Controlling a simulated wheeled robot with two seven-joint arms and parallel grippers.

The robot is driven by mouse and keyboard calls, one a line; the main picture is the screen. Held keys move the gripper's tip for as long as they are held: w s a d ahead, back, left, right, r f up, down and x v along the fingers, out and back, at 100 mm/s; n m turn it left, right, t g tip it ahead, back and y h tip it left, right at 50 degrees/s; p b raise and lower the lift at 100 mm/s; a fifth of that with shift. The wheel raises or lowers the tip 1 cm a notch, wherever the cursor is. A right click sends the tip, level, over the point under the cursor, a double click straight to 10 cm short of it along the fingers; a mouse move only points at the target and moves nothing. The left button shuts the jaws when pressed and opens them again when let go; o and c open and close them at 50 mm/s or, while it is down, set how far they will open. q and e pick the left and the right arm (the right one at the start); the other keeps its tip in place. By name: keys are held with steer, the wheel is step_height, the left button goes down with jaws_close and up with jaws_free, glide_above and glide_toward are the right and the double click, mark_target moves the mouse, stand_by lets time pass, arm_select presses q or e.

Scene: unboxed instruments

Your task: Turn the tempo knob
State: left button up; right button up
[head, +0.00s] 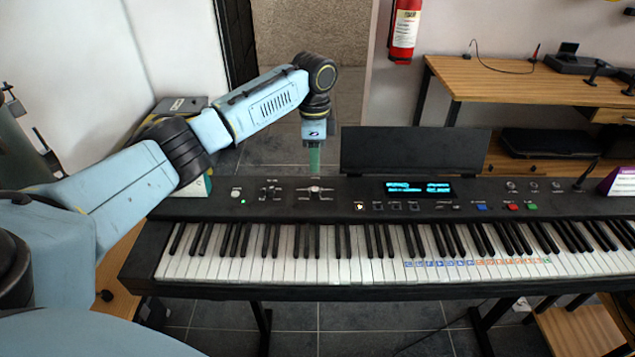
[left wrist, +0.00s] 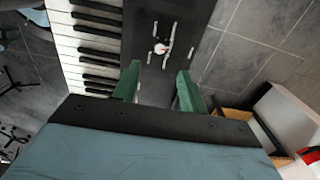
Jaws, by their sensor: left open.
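The dark keyboard (head: 420,235) stands on a stand with its control panel along the back. The panel has a round pale knob (head: 236,192) at the left and several small knobs (head: 511,186) at the right. I cannot read which is the tempo knob. My left gripper (head: 314,162) points down above the rear left of the panel, with its green fingers open and empty. In the left wrist view the fingers (left wrist: 158,80) are apart, with a control with a pale and reddish cap (left wrist: 162,48) on the panel beyond them. My right gripper is not in view.
A black music rest (head: 415,150) rises behind the panel, right of the gripper. A lit display (head: 418,189) sits on the panel. A wooden desk (head: 490,80) stands at the back right. Grey tiled floor lies behind the keyboard.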

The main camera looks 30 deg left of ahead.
arm_select(q)
glide_above(315, 189)
step_height(315, 189, down, 4)
steer(key=shift+s+f, duration=0.1)
step_height(315, 189, down, 5)
steer(key=shift+r+b, duration=0.1)
steer(key=shift+b, duration=0.5)
steer(key=shift+f, duration=0.35)
steer(key=shift+c, duration=0.3)
steer(key=c, duration=0.5)
jaws_close()
steer(key=shift+r+m+p, duration=0.1)
steer(key=shift+m+p, duration=0.6)
steer(key=shift+m, duration=0.2)
steer(key=shift+m+p, duration=0.45)
steer(key=shift+m, duration=0.35)
steer(key=m+p, duration=0.1)
steer(key=m, duration=0.3)
steer(key=shift+m, duration=2.2)
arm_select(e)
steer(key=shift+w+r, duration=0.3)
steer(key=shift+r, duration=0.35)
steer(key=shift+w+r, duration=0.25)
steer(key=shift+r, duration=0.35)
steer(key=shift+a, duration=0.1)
